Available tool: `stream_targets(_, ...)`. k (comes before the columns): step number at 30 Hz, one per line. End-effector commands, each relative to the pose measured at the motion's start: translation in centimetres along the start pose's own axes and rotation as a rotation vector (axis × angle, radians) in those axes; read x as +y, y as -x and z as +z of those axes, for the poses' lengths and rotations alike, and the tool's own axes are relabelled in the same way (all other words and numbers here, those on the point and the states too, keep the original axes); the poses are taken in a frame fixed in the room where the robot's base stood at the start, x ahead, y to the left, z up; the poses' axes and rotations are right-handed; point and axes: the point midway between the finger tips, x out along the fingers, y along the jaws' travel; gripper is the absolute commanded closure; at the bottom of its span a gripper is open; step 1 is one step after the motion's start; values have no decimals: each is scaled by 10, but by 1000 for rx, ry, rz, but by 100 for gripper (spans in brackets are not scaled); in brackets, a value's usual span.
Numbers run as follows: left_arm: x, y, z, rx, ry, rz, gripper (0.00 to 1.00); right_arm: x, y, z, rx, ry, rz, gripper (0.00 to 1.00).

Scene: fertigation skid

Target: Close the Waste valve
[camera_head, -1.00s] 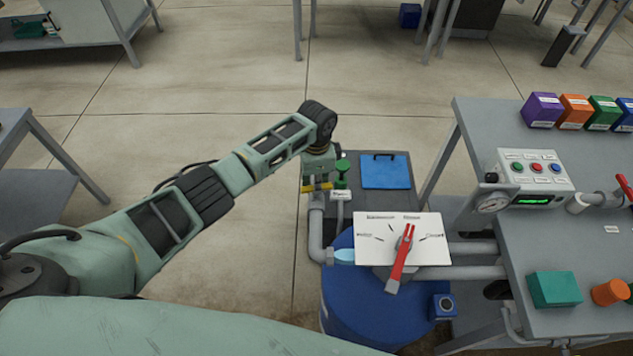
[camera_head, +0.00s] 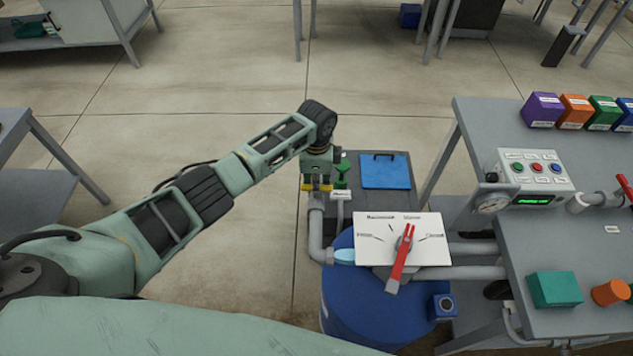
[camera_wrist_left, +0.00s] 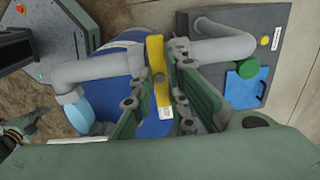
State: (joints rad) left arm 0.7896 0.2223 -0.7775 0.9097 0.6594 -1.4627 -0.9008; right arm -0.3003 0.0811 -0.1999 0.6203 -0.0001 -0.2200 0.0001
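The valve with a yellow handle (camera_head: 317,187) sits on a grey upright pipe, left of the blue clipboard. A small white tag (camera_head: 341,194) beside it is too small to read. My left gripper (camera_head: 317,180) points down at this handle. In the left wrist view the yellow handle (camera_wrist_left: 157,70) lies between the two green fingers (camera_wrist_left: 160,100), which look closed on its sides. A dark, gripper-like part (camera_wrist_left: 22,130) at the left edge of that view may be my right gripper; its fingers are unclear. The head view does not show my right gripper.
A blue drum (camera_head: 350,305) stands below a white dial plate (camera_head: 437,252) with a red lever (camera_head: 400,262). A green valve handle (camera_head: 342,170) is close to the right of my left gripper. The grey bench (camera_head: 480,130) is at the right; the floor (camera_head: 210,90) behind is clear.

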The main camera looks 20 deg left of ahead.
Motion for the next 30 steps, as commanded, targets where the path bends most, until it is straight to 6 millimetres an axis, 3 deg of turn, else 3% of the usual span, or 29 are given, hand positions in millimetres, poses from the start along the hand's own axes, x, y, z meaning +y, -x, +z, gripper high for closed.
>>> stream_targets(6, -1, 1, -1, 1, -3, -2, 68, -1, 0, 0, 0, 0, -1, 100)
stream_targets(17, 0, 3, 0, 0, -1, -1, 67, -1, 0, -1, 1, 0, -1, 100)
stream_targets(22, -1, 26, -1, 2, -3, -5, 67, -1, 0, -1, 1, 0, -1, 100)
stream_targets(30, -2, 84, -1, 3, -2, -5, 67, -1, 0, 0, 0, 0, -1, 100)
